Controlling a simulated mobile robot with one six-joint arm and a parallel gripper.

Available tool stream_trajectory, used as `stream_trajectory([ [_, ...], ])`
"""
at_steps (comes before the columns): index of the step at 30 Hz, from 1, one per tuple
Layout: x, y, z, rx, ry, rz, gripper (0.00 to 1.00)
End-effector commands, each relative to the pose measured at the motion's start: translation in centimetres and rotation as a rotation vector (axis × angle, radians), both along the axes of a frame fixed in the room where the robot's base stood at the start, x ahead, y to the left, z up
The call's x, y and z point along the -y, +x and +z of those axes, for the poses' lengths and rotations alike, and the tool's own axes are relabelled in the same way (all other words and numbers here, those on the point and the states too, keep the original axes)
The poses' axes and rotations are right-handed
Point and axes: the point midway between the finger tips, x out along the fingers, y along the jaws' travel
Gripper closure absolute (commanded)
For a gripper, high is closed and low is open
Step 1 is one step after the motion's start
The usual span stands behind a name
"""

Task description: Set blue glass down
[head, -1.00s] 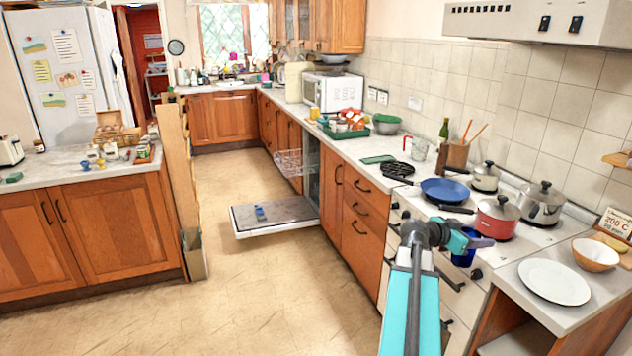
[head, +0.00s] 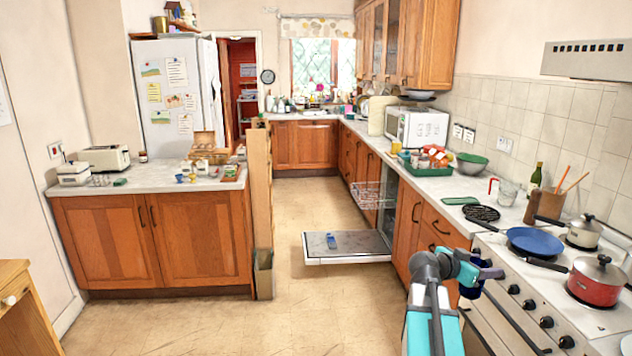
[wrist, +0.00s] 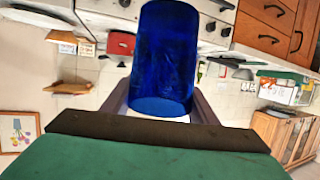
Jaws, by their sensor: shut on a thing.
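The blue glass (wrist: 166,60) fills the middle of the wrist view, between the two fingers of my gripper (wrist: 160,105). My gripper is shut on it. In the head view my gripper (head: 488,272) is at the lower right, held out in the air in front of the stove and drawers. The blue glass (head: 470,290) shows there only in part, mostly hidden by the gripper.
The stove bears a blue pan (head: 533,241) and a red pot (head: 597,280). The open dishwasher door (head: 345,247) lies low over the floor, with a small blue item on it. The counter (head: 440,186) holds a green tray (head: 425,170). The floor (head: 230,320) is clear.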

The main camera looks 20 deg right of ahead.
Motion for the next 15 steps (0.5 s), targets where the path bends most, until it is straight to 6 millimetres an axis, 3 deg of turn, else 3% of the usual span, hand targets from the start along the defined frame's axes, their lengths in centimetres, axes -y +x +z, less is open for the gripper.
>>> stream_trajectory([
  [3, -2.7, 2.9, 0.1, 0.0, -0.001, 0.058, 0.79],
  [15, -12.3, 11.4, -0.1, 0.0, -0.001, 0.271, 0.79],
])
